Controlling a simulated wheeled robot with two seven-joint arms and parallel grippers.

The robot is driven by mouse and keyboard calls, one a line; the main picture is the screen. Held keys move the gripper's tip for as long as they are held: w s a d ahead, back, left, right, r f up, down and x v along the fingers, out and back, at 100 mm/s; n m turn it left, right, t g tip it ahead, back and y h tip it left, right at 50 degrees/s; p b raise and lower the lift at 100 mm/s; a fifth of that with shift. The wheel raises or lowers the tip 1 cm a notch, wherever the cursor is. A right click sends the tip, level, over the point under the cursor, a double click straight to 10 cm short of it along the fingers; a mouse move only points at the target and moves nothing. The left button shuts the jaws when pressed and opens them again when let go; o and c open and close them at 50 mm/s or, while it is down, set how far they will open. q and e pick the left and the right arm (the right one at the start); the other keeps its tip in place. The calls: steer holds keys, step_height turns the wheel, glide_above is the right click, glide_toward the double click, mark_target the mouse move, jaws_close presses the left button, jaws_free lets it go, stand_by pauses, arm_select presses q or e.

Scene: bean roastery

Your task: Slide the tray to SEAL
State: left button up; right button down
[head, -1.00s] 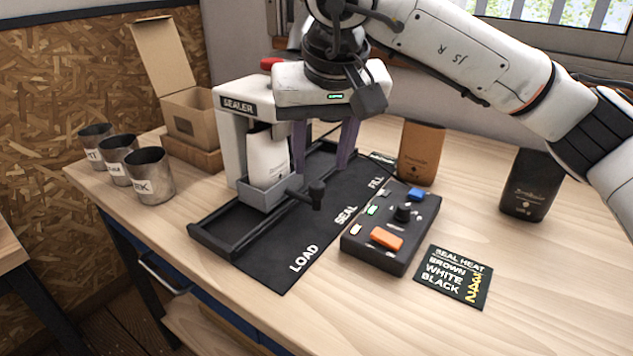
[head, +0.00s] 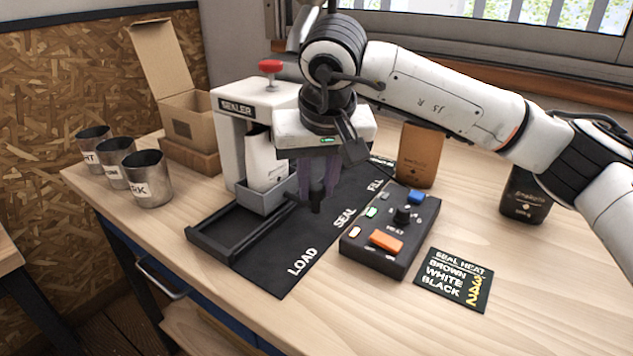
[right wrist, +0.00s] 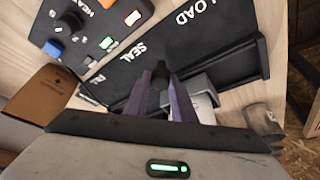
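The grey tray (head: 262,200) sits on the black rail under the sealer head, roughly level with the SEAL label (head: 345,217). A white bag (head: 266,160) stands upright in it. The tray's dark handle knob (head: 317,201) points towards the labels. My right gripper (head: 318,185) is down at the knob, its purple fingers close on either side. In the right wrist view the knob (right wrist: 160,82) shows between the fingertips with little gap, and the gripper looks shut on it. The right hand hides part of the rail. My left gripper is not in view.
The sealer (head: 232,150) with a red knob stands over the rail. A control box (head: 390,240) sits close right of the labels. Metal cups (head: 150,178) and an open carton (head: 190,125) are at left.

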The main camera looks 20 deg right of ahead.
steer(key=shift+w+d+r+p, duration=0.1)
steer(key=shift+w+d+p, duration=0.2)
steer(key=shift+w+d, duration=0.5)
steer(key=shift+w+d+p, duration=0.25)
steer(key=shift+w+d, duration=0.35)
steer(key=shift+d, duration=0.35)
steer(key=c, duration=1.5)
jaws_free()
steer(key=shift+s, duration=0.1)
steer(key=v, duration=1)
steer(key=shift+r+p, duration=0.1)
steer(key=shift+p, duration=0.2)
